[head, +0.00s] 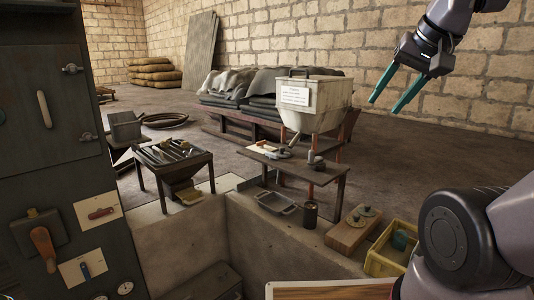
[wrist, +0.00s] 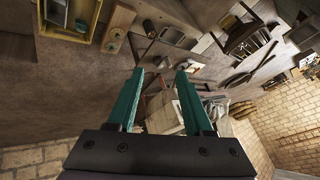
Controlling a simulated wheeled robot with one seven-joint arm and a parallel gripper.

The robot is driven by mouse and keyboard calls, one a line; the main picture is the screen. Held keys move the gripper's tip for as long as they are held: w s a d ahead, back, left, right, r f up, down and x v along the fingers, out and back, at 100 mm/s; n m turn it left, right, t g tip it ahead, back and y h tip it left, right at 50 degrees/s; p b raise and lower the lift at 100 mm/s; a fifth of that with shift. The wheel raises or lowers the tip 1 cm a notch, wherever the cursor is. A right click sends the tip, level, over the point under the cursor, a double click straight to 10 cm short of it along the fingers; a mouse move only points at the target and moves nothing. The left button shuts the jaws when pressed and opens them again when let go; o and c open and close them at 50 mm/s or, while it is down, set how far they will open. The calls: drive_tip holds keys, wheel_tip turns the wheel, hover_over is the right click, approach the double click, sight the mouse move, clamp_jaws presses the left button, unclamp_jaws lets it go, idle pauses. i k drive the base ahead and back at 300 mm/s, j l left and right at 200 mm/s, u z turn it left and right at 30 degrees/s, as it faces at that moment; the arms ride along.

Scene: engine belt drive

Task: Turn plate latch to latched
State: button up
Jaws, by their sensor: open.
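My gripper (head: 384,106) is at the upper right of the head view, in the air, with its two teal fingers apart and nothing between them. It also shows in the wrist view (wrist: 160,74), open and empty. A dark panel (head: 60,165) stands at the left of the head view, far from my gripper. It carries a red handle on a pale plate (head: 100,213), an orange-brown lever (head: 43,248), a small blue switch on a pale plate (head: 84,269) and a metal catch (head: 72,69). I cannot tell which of these is the plate latch.
A low wall (head: 300,238) edges a pit in front. Beyond it stand a small dark table (head: 172,158), a hopper (head: 318,100) and a wooden bench (head: 300,168). A yellow crate (head: 383,262) is at the right. The air around my gripper is clear.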

sight(272, 156)
drive_tip(key=j, duration=0.55)
drive_tip(key=i+j+u, duration=0.15)
drive_tip(key=j, duration=0.95)
drive_tip(key=u, duration=0.05)
